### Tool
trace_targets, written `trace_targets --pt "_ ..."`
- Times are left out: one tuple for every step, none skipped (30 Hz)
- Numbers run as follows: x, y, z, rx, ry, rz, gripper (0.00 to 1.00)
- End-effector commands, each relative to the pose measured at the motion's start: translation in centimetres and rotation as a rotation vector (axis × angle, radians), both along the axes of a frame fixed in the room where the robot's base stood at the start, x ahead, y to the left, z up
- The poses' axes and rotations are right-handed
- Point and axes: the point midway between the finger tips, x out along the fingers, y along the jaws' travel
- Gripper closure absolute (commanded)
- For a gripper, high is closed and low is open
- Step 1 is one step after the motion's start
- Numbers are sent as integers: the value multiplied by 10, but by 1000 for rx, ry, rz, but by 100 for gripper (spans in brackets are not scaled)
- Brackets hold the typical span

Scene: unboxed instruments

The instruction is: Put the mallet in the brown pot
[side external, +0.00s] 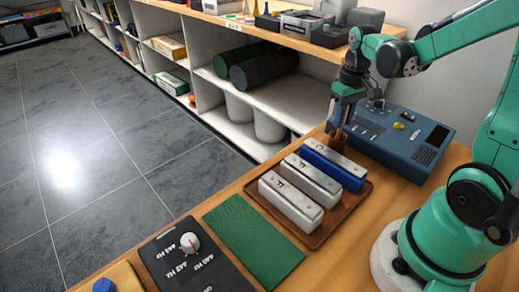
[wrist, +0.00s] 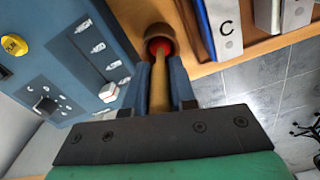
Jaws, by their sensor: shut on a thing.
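My gripper (wrist: 160,72) is shut on the mallet, whose light wooden handle (wrist: 158,92) runs between the two blue fingers. The mallet's red head (wrist: 158,47) points away from my gripper. The small brown pot (wrist: 161,30) is just beyond the fingertips in the wrist view, and the red head shows at its mouth. I cannot tell how deep the head sits. In the side external view my gripper (side external: 343,112) points down at the table's far edge, directly above the brown pot (side external: 338,141), beside the blue-grey device.
A blue-grey device (side external: 403,140) with knobs stands close right of the pot. A brown tray (side external: 325,229) holds a blue chime bar (side external: 332,164) and two pale ones in front. A green mat (side external: 253,240) and black panel (side external: 190,262) lie left. Shelves stand behind.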

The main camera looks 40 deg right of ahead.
Motion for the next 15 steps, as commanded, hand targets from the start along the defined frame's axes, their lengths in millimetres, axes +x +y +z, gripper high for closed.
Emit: trace_targets --pt "0 0 -1 0 0 0 100" --pt "0 0 -2 0 0 0 100" --pt "0 0 -2 0 0 0 100" --pt "0 0 -3 0 0 0 100" --pt "0 0 -4 0 0 0 100" --pt "0 0 -4 0 0 0 76" --pt "0 0 -4 0 0 0 68" --pt "0 0 -4 0 0 0 59" --pt "0 0 -4 0 0 0 48" --pt "0 0 -4 0 0 0 42" --pt "0 0 -4 0 0 0 42" --pt "0 0 -4 0 0 0 42" --pt "0 0 -4 0 0 0 42" --pt "0 0 -4 0 0 0 42" --pt "0 0 -4 0 0 0 42"
